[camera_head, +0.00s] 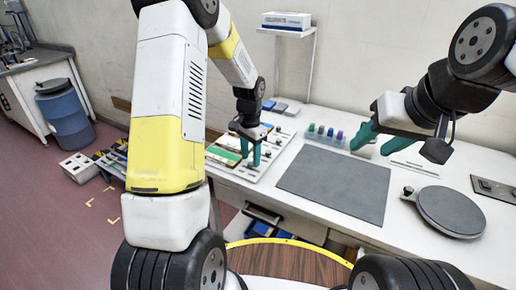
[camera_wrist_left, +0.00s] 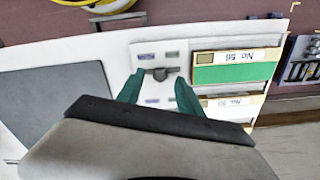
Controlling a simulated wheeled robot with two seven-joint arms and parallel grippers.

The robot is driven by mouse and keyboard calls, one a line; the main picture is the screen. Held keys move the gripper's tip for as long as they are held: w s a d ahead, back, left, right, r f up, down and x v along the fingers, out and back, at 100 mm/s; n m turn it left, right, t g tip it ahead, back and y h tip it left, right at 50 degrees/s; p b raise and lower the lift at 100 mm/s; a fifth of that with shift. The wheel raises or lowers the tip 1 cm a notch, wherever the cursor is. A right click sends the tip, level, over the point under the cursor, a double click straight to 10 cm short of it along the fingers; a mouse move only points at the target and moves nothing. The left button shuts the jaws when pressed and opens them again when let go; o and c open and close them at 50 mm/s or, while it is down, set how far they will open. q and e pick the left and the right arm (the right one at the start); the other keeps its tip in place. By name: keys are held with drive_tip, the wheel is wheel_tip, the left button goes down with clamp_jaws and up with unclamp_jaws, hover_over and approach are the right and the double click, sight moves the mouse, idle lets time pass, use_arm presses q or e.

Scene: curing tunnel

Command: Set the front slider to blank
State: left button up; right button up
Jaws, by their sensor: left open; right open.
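A white panel with sliders (camera_head: 270,163) lies at the left end of the white table. In the left wrist view a slider's dark knob (camera_wrist_left: 160,74) shows on the panel, with a purple label (camera_wrist_left: 146,57) and a grey-green label (camera_wrist_left: 172,54) beside it. I cannot read these labels. My left gripper (camera_wrist_left: 156,84) is open, with one teal fingertip on each side of the knob; contact cannot be told. In the head view my left gripper (camera_head: 250,152) points down over the panel. My right gripper (camera_head: 374,122) is open and empty above the table's right half.
Green and orange-edged cards marked No. 56 (camera_wrist_left: 235,57) lie beside the sliders. A grey mat (camera_head: 335,185) covers the table's middle. Several coloured bottles (camera_head: 322,132) stand behind it. A round grey turntable (camera_head: 452,210) is at the right. A blue barrel (camera_head: 65,115) stands on the floor.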

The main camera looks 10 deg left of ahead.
sight(251, 163)
use_arm(q)
wheel_tip(251, 163, up, 6)
drive_tip(key=shift+r, duration=0.1)
idle(0.4)
drive_tip(key=s+r+n+t, duration=0.3)
drive_tip(key=s+r, duration=0.7)
drive_tip(key=r, duration=0.4)
drive_tip(key=s+r+n+t+h, duration=0.2)
drive_tip(key=s+r+n+t, duration=0.1)
drive_tip(key=s, duration=1.1)
drive_tip(key=shift+s+d+r+n, duration=0.15)
drive_tip(key=shift+r+n, duration=0.35)
drive_tip(key=shift+r, duration=0.4)
